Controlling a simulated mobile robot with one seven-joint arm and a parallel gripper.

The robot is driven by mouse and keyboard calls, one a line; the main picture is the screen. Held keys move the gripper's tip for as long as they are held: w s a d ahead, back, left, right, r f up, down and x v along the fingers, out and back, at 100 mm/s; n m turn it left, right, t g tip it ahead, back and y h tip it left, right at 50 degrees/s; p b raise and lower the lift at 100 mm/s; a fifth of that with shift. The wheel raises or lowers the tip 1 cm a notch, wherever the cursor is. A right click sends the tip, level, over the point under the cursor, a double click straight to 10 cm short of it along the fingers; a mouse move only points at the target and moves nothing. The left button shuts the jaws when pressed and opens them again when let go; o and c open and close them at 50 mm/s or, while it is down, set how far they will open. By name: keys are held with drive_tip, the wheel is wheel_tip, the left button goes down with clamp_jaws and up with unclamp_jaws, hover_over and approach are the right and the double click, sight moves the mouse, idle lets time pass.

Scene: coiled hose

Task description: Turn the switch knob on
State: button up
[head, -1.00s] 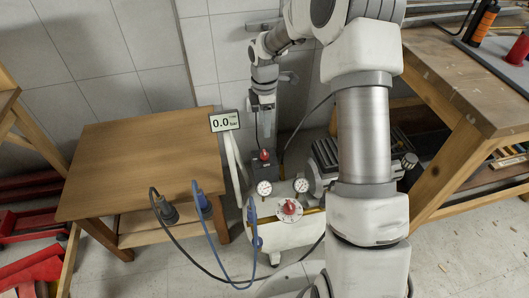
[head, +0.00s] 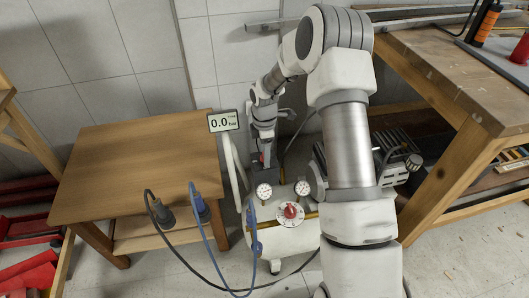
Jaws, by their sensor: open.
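A red knob (head: 261,157) on a dark box behind the tank is mostly hidden by my gripper. My gripper (head: 264,147) is open and points down at this knob, its fingertips around or just above it; I cannot tell whether they touch it. A second red knob (head: 290,211) sits on a round white dial plate on the front of the white compressor tank (head: 290,236). It is clear of my gripper. The display (head: 223,121) on a stand reads 0.0 bar.
Two round gauges stand above the tank, a left one (head: 264,191) and a right one (head: 302,188). Blue and black hoses loop in front of the wooden table (head: 130,160) at left. A workbench (head: 450,80) stands at right. My arm hides part of the compressor.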

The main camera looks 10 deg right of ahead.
clamp_jaws()
drive_tip(key=shift+m, duration=0.3)
drive_tip(key=m+p, duration=0.1)
drive_tip(key=m, duration=0.2)
drive_tip(key=shift+m, duration=0.3)
drive_tip(key=m+p, duration=0.1)
drive_tip(key=m, duration=0.8)
drive_tip(key=shift+p, duration=0.35)
drive_tip(key=m, duration=0.4)
drive_tip(key=shift+m, duration=0.3)
